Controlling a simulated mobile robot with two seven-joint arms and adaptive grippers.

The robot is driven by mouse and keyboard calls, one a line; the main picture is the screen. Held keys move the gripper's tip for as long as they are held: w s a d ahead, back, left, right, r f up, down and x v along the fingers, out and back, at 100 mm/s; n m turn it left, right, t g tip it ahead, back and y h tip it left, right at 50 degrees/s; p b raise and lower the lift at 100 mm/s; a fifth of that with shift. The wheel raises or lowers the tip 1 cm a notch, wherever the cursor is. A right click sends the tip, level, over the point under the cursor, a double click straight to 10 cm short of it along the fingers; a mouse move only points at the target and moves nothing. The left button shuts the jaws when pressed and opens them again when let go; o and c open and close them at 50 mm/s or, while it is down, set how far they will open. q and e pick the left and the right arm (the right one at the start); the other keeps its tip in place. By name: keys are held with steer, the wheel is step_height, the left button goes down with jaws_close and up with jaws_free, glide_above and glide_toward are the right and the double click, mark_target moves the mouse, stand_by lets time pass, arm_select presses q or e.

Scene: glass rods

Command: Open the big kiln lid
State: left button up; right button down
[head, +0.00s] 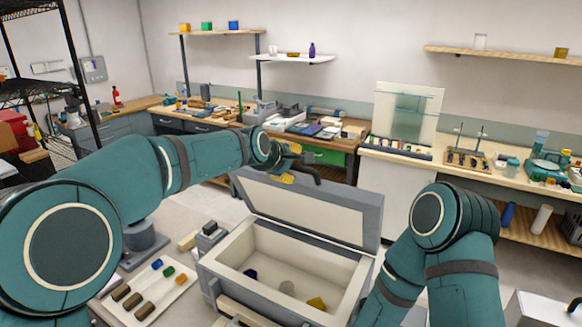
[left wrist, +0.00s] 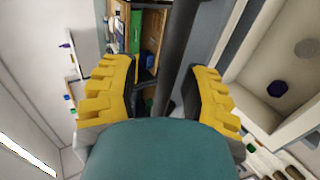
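The big kiln (head: 225,267) is a grey box with a pale lining, at the lower middle of the head view. Its lid (head: 305,212) stands raised at the back, tilted up, with its pale inner face showing. My left gripper (head: 291,163) is at the lid's upper left edge. Its yellow fingers are spread apart, and a dark bar, seemingly the lid handle (head: 308,171), lies between them. In the left wrist view the bar (left wrist: 178,55) passes between the open fingers (left wrist: 165,97), with gaps beside it. My right gripper is out of view.
Inside the kiln lie a dark blue piece (head: 250,273), a grey disc (head: 287,287) and a yellow piece (head: 316,303). A white tray (head: 178,287) with several coloured rods is left of it. Benches with tools line the back wall; floor separates them from the kiln.

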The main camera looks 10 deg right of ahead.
arm_select(q)
steer(key=shift+s+f, duration=0.1)
steer(key=shift+d+f, duration=0.1)
steer(key=shift+f, duration=0.1)
steer(key=v, duration=1.2)
steer(key=shift+r, duration=0.2)
